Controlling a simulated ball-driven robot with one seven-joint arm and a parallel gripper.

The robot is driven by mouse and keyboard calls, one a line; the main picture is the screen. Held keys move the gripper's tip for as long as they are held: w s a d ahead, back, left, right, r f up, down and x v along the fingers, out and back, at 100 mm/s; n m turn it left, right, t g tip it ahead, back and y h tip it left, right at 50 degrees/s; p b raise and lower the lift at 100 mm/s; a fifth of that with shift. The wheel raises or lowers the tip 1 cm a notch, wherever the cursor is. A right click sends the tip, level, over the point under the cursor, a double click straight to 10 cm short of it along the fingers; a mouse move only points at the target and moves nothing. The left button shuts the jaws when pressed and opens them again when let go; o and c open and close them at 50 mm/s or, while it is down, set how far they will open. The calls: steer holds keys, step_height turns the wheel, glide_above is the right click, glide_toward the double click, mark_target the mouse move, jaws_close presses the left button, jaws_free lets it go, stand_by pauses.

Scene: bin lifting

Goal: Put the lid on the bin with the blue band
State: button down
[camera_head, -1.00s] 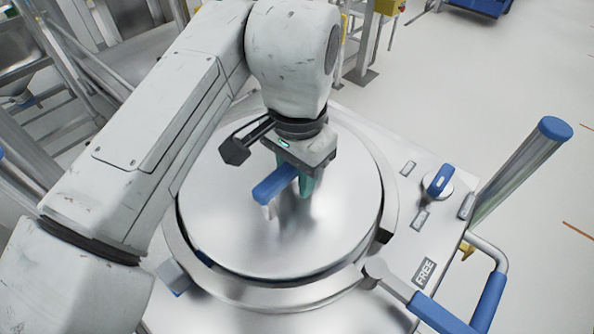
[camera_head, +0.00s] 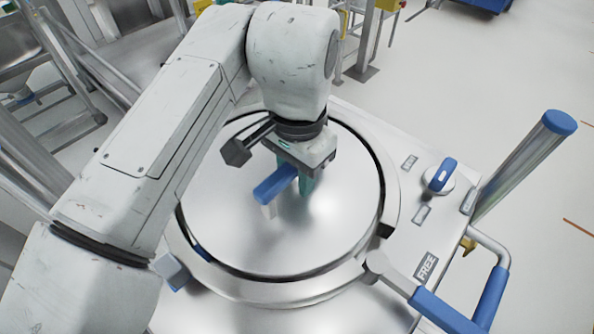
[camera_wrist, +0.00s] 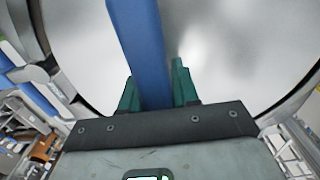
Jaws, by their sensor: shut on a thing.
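The lid (camera_head: 330,232) is a round shiny metal disc with a raised blue-topped handle (camera_head: 274,185). It lies level within the round metal rim (camera_head: 393,205) of the bin, with a dark gap showing around its edge. A piece of blue band (camera_head: 201,253) shows in the gap at the lower left. My gripper (camera_head: 296,182) is over the lid, its green fingers closed on the handle. In the wrist view the blue handle bar (camera_wrist: 140,45) runs between the green fingers (camera_wrist: 155,92). Whether the lid touches the bin all round cannot be told.
A metal deck surrounds the bin, with a blue knob (camera_head: 441,174) and a plate marked FREE (camera_head: 426,267) on the right. A blue-capped post (camera_head: 530,150) and blue-gripped handles (camera_head: 490,298) stand at the right. Open floor lies beyond.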

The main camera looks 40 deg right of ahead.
steer(key=shift+f, duration=0.1)
stand_by(0.4)
stand_by(0.3)
steer(key=c, duration=0.8)
jaws_free()
steer(key=shift+o, duration=0.2)
steer(key=shift+f, duration=0.15)
step_height(320, 180, up, 11)
